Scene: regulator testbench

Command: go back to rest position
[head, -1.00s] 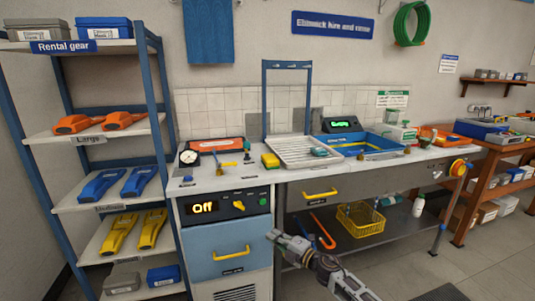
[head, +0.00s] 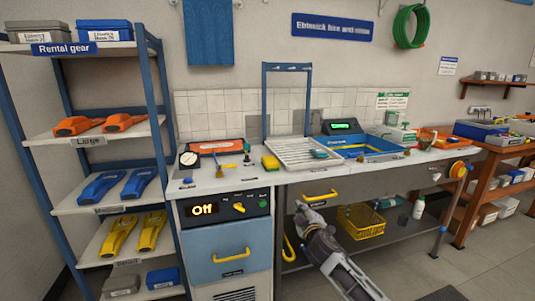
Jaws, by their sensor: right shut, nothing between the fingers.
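My right gripper (head: 303,212) shows in the head view in front of the bench's lower part, at the end of my right arm, which comes in from the bottom. It is shut and empty, apart from the bench. My left gripper is not in view.
The workbench (head: 232,182) carries a gauge (head: 189,158), a white ribbed tray (head: 297,150) and a blue tray (head: 372,148). Below are a blue drawer (head: 228,250) and a yellow basket (head: 361,221). Rental shelves (head: 105,200) stand left.

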